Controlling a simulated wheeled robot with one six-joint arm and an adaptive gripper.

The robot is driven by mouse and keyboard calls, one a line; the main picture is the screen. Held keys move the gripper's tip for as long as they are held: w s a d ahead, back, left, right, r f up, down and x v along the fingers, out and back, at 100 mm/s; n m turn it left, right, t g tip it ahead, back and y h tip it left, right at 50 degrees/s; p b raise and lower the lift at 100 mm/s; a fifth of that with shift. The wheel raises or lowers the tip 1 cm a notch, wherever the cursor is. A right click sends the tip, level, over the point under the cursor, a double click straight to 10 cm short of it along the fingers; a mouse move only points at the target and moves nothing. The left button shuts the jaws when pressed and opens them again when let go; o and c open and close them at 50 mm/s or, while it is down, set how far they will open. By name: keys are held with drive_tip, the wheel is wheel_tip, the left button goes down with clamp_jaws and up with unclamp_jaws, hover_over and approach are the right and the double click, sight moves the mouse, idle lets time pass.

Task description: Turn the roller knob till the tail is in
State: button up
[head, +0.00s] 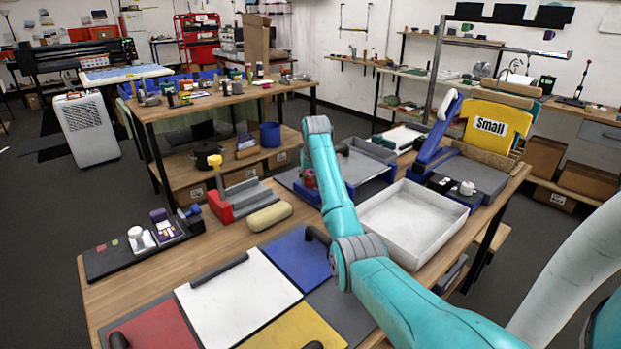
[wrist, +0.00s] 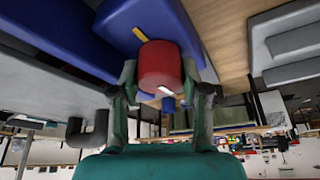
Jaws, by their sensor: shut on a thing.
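The red roller knob (wrist: 160,66) shows in the wrist view as a short cylinder on the side of a blue body (wrist: 195,35). A yellow mark (wrist: 140,34) lies on the blue beside it, and a pale mark shows on the knob's near edge. My gripper (wrist: 160,80) is shut on the knob, one finger on each side. In the head view the knob (head: 309,179) is a small red patch beside my arm, at the left of the blue and grey device (head: 368,172). My gripper is mostly hidden there by my arm. I cannot make out the tail.
A white tray (head: 408,226) stands right of my arm. A blue lever device (head: 437,135) stands behind it, near a yellow "Small" sign (head: 490,126). A tan roll (head: 270,216) and a red and grey fixture (head: 222,205) lie left. Coloured panels (head: 290,258) cover the table's front.

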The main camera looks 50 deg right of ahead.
drive_tip(key=m+g, duration=0.1)
drive_tip(key=m, duration=0.2)
drive_tip(key=m+g+h, duration=0.1)
drive_tip(key=m, duration=0.2)
drive_tip(key=m+g, duration=0.1)
drive_tip(key=m, duration=0.2)
drive_tip(key=m+g, duration=0.1)
drive_tip(key=m, duration=0.2)
drive_tip(key=shift+g, duration=0.3)
drive_tip(key=shift+m, duration=0.3)
drive_tip(key=o, duration=0.8)
drive_tip(key=shift+o, duration=0.2)
drive_tip(key=shift+r, duration=0.1)
drive_tip(key=v, duration=1.2)
drive_tip(key=shift+w+a, duration=0.1)
drive_tip(key=shift+w, duration=0.05)
